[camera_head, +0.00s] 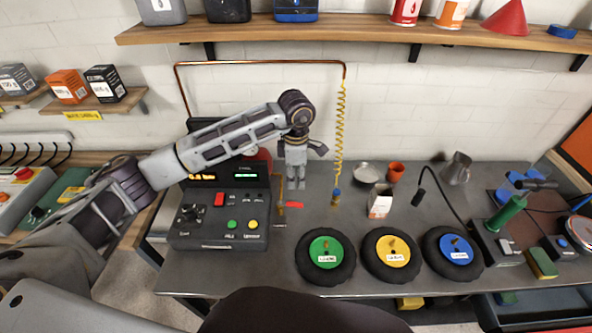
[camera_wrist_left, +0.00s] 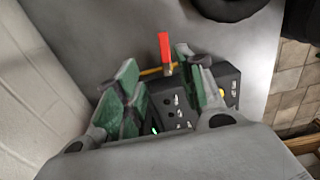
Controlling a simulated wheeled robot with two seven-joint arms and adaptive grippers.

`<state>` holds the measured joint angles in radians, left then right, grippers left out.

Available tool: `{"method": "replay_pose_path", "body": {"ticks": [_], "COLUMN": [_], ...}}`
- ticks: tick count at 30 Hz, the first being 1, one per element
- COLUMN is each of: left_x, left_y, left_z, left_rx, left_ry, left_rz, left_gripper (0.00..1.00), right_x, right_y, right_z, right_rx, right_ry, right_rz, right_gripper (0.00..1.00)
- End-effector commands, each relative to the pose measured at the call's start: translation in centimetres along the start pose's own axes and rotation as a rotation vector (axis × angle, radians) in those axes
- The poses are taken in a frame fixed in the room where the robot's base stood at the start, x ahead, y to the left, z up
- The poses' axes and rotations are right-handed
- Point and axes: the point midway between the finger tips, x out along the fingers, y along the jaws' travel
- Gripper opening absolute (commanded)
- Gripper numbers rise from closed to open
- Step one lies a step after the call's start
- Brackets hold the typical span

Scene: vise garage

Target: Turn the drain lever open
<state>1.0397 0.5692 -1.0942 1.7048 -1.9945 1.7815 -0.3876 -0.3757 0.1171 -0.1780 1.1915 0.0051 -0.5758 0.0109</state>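The drain lever (camera_head: 293,205) is a small red handle on a thin brass pipe, just right of the grey control box (camera_head: 218,215). My left gripper (camera_head: 295,186) points down just above and behind the lever in the head view. In the left wrist view, the red lever (camera_wrist_left: 165,47) stands upright in the picture, in line with the gap between the green-padded fingers of the left gripper (camera_wrist_left: 157,72). The fingers are apart with nothing clamped between them. Whether either pad touches the lever, I cannot tell. My right gripper is out of view.
The control box, with knobs and lit displays, stands close left of the lever. Three black wheels with green (camera_head: 325,252), yellow (camera_head: 393,251) and blue (camera_head: 456,250) hubs lie along the bench front. A coiled yellow hose (camera_head: 340,130) hangs right of my arm.

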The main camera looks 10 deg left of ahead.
Motion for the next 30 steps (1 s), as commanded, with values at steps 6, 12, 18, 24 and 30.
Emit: {"method": "replay_pose_path", "body": {"ticks": [6, 12, 18, 24, 30], "left_x": [-1.9, -2.5, -2.6, -2.5, -2.1], "left_y": [0.0, 0.0, 0.0, 0.0, 0.3], "left_z": [0.0, 0.0, 0.0, -0.1, -0.9], "left_rx": [0.000, 0.000, 0.000, 0.005, 0.051], "left_ry": [0.000, -0.001, 0.000, -0.001, -0.007], "left_rz": [0.001, 0.001, 0.001, 0.001, 0.008], "left_gripper": [0.38, 0.38, 0.38, 0.20, 0.00], "right_x": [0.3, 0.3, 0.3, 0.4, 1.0], "right_y": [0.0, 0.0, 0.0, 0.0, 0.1], "right_z": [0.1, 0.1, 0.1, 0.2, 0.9], "right_rx": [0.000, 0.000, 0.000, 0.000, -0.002], "right_ry": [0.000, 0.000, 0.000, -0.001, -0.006], "right_rz": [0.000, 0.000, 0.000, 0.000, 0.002], "right_gripper": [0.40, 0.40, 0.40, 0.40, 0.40]}}
